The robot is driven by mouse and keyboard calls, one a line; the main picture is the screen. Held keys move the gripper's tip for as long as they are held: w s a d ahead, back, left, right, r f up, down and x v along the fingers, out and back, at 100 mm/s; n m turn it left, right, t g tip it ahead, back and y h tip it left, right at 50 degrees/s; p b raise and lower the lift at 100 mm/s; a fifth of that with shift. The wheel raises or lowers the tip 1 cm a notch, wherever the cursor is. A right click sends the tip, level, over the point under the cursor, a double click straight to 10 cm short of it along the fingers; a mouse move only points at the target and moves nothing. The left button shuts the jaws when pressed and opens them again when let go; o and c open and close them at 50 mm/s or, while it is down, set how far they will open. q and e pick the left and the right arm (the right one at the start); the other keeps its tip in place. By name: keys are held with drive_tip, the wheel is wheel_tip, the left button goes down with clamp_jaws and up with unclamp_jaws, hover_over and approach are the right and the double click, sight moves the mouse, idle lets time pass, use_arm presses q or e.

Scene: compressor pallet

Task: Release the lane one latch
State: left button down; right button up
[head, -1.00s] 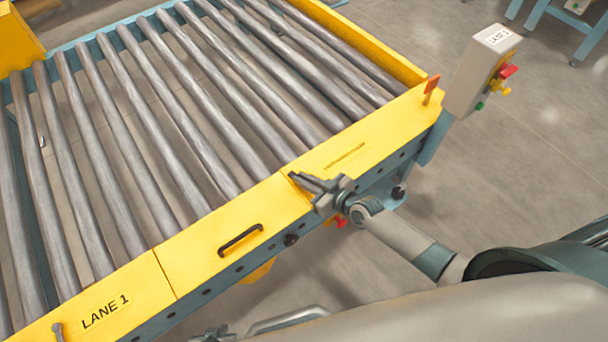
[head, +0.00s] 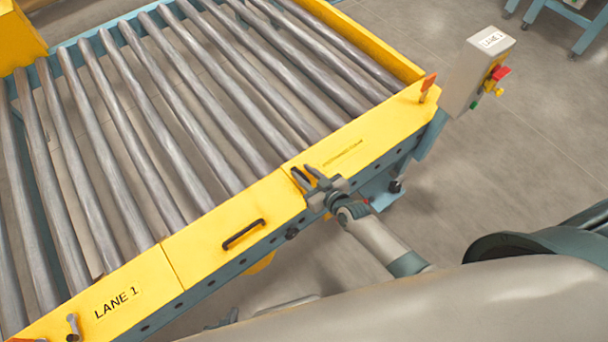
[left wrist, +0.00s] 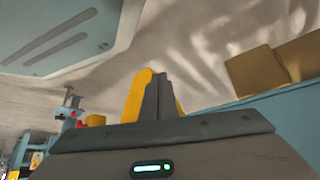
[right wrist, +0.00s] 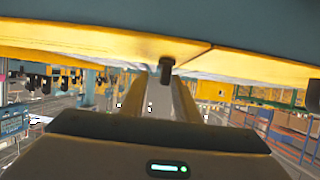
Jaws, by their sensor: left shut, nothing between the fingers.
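The yellow lane rail (head: 215,240) carries a "LANE 1" label (head: 118,302), a black handle (head: 243,234) and a small metal peg (head: 73,326). I cannot tell which part is the latch. My right gripper (head: 308,174) is over the rail's edge, right of the black handle, with its fingers apart. In the right wrist view a short dark piece (right wrist: 166,70) stands at the yellow edge, between or just beyond the fingers (right wrist: 163,105).
Grey rollers (head: 190,130) fill the conveyor behind the rail. A grey control box (head: 478,70) with red, yellow and green controls stands at its right end, beside an orange-red tab (head: 428,86). The floor to the right (head: 530,140) is clear.

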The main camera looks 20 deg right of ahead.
drive_tip(key=shift+s+f, duration=0.2)
drive_tip(key=shift+s, duration=0.05)
